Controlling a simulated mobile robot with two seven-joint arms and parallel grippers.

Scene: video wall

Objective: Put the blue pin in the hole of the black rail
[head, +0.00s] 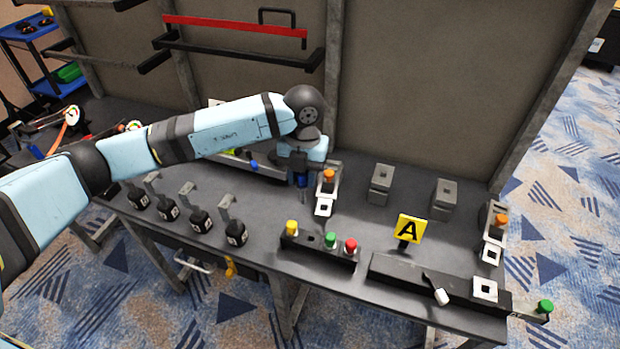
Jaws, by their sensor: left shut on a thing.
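My left gripper (301,186) points down above the table, left of a white bracket with an orange knob. It is shut on the blue pin (302,180), of which only a small dark blue part shows between the fingers. The black rail (340,257) lies near the front edge, below and a little right of the gripper in the picture. It holds a yellow pin (291,227), a green pin (330,239) and a red pin (350,245). An empty hole (310,241) shows between yellow and green. My right gripper is not in view.
An orange-knobbed bracket (325,190) stands right beside the gripper. Several black blocks with grey levers (236,232) stand left of the rail. A yellow "A" sign (410,229) and a long black bar (410,282) are to the right. The table between gripper and rail looks clear.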

